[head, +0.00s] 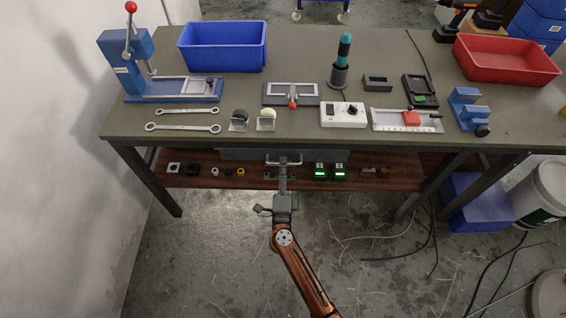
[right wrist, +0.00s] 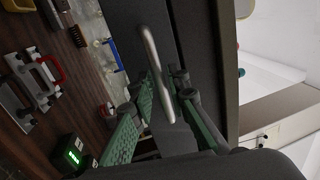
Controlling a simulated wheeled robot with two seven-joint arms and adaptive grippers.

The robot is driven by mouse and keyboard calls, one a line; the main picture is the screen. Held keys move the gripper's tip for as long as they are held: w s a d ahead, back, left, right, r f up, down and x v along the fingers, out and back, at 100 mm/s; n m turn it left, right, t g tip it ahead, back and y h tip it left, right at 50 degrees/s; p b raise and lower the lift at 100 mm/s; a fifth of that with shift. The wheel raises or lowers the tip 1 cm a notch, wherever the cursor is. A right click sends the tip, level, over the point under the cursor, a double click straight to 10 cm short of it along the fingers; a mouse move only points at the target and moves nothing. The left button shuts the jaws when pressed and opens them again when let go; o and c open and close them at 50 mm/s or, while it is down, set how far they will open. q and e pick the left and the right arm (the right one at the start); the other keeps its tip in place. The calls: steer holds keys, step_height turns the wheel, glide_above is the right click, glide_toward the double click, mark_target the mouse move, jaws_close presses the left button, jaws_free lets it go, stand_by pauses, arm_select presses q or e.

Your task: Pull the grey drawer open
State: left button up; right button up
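The grey drawer (head: 235,154) is under the front edge of the workbench; it looks shut, with its front partly hidden by the tabletop. Its pale metal bar handle (head: 296,162) sticks out at the front. The handle also shows in the right wrist view (right wrist: 152,58). My right gripper (head: 283,168) is at the handle. In the right wrist view its two green-padded fingers (right wrist: 163,92) stand apart on either side of the bar, with gaps visible, so it looks open around it. My left gripper is not in view.
The workbench (head: 200,95) carries a blue bin (head: 222,65), a red bin (head: 505,75), wrenches and several tools. The brown lower shelf (head: 390,160) holds small parts and two devices with green displays (head: 338,172). Cables lie on the floor at right.

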steer(key=shift+w, duration=0.55)
steer(key=shift+r, duration=0.1)
steer(key=shift+c, duration=0.2)
jaws_close()
